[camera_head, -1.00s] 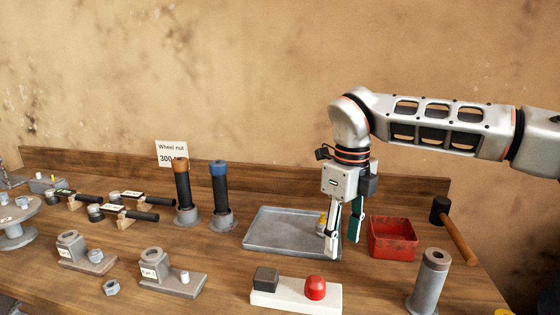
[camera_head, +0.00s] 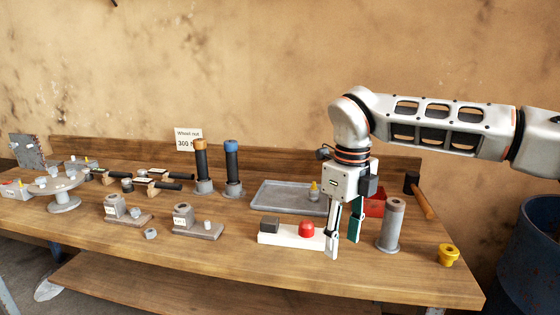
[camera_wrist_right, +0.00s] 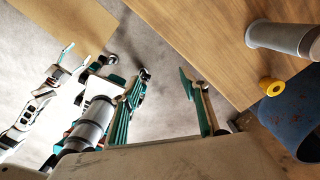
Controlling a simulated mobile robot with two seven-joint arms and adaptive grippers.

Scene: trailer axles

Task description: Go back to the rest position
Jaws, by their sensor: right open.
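My right gripper (camera_head: 345,238) hangs downward from its arm in the head view. Its fingers are apart with nothing between them. In the picture it overlaps the right end of the white block with the red button (camera_head: 306,230) and partly hides the red bin (camera_head: 374,206). In the right wrist view its two teal-edged fingers (camera_wrist_right: 160,100) are spread over grey floor. A white arm that looks like my left one shows small at the left of that view, with thin fingertips (camera_wrist_right: 72,57); its jaw state is unclear. The left gripper is outside the head view.
The wooden workbench (camera_head: 250,265) holds a grey tray (camera_head: 275,195), a grey cylinder (camera_head: 391,225), a hammer (camera_head: 420,197), a yellow piece (camera_head: 448,255) and several fixtures at left. A blue barrel (camera_head: 530,250) stands beyond its right end. Floor shows in the wrist view.

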